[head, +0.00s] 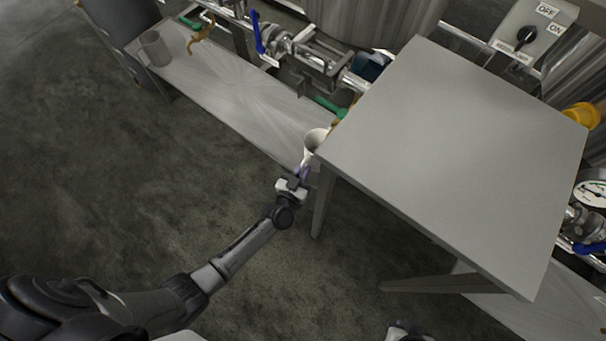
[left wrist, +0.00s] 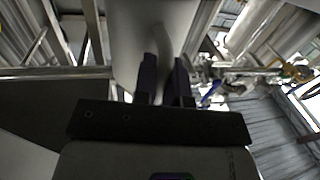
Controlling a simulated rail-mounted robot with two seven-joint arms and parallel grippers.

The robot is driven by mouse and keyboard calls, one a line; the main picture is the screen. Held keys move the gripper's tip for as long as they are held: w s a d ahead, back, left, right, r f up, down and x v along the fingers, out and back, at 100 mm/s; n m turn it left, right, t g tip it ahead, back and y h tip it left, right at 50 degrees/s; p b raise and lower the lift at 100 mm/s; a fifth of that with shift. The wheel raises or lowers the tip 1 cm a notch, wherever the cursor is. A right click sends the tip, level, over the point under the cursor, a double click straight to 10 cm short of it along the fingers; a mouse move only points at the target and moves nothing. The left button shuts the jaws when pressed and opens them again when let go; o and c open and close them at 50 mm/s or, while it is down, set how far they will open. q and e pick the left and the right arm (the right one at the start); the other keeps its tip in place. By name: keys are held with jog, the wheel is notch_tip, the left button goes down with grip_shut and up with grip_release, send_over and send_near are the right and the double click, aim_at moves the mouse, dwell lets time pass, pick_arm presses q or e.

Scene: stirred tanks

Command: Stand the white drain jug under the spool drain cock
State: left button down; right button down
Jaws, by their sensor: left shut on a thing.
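The white drain jug (head: 312,151) is at the left edge of the grey table, its open mouth facing up in the head view. My left gripper (head: 301,174) is shut on the jug's near side. In the left wrist view the two dark fingers (left wrist: 166,82) close on a pale part of the jug (left wrist: 150,30). A green-handled cock (head: 329,106) shows just beyond the jug, partly hidden by the table. Another brass cock (head: 200,31) with a green handle is at the upper left. I cannot tell which is the spool drain cock. Only the tip of my right gripper (head: 408,331) shows at the bottom edge.
The grey table (head: 460,150) stands right of the jug and hides what is beneath it. A long low grey shelf (head: 230,95) runs under the pipework, with a grey cup (head: 155,48) at its far left end. Blue-handled valves (head: 257,34) stand above it. The floor (head: 130,190) at left is clear.

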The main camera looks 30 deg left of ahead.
pick_arm(q)
notch_tip(320, 180, down, 3)
jog(key=b, duration=0.2)
jog(key=shift+f+b, duration=0.15)
jog(key=shift+b, duration=0.2)
jog(key=c, duration=1.2)
grip_release()
jog(key=shift+s, duration=0.2)
jog(key=shift+s+p, duration=2.35)
jog(key=shift+s, duration=3.5)
